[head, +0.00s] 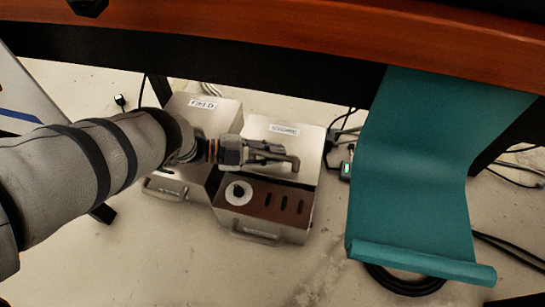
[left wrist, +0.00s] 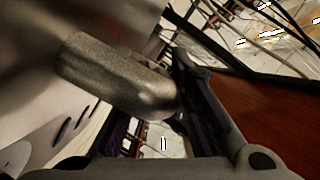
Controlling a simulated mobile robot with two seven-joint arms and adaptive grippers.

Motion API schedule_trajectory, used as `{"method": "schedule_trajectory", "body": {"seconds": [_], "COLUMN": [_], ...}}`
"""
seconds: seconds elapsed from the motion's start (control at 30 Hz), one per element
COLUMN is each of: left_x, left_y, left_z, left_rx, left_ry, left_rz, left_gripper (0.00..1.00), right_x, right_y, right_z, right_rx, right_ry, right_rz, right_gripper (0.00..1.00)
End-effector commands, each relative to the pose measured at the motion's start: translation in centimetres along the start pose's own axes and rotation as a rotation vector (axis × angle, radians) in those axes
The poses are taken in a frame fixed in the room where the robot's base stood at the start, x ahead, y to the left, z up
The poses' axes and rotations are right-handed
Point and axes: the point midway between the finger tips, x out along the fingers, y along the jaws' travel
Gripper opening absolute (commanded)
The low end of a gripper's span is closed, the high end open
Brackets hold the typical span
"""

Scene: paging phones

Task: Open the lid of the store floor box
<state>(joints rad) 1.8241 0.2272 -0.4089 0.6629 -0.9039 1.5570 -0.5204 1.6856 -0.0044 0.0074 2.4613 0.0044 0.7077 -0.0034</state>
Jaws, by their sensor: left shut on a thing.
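The store floor box (head: 300,215) stands on the floor, the right one of two metal boxes. Its small label is hard to read. Its pale lid (head: 307,142) lies at the back, above a brown panel (head: 272,201) with a white round part and dark slots. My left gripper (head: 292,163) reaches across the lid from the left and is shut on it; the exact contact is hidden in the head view. In the left wrist view a rounded grey metal piece (left wrist: 115,78) lies beside my dark finger (left wrist: 200,105). My right gripper is not in view.
A second metal box (head: 205,112) stands close on the left, under my arm. A teal sheet (head: 410,170) hangs from the wooden table (head: 400,35) at right. Cables (head: 345,130) lie behind and right of the boxes. The floor in front is clear.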

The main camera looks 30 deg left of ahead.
Motion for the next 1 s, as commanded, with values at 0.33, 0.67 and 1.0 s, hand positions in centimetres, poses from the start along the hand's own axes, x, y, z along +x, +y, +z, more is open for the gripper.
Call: {"method": "schedule_trajectory", "body": {"seconds": [0.33,0.67,1.0], "left_x": [0.2,0.6,0.9], "left_y": [-5.5,-9.2,-10.7], "left_z": [0.4,1.5,2.1], "left_rx": [-0.063,-0.253,-0.335], "left_ry": [0.001,0.001,0.002], "left_rz": [0.024,0.105,0.139], "left_gripper": [0.0,0.0,0.0], "right_x": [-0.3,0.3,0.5], "right_y": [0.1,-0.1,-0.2], "right_z": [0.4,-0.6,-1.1], "right_rx": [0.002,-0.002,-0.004], "right_ry": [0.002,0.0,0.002], "right_rz": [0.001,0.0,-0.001], "right_gripper": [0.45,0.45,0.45]}}
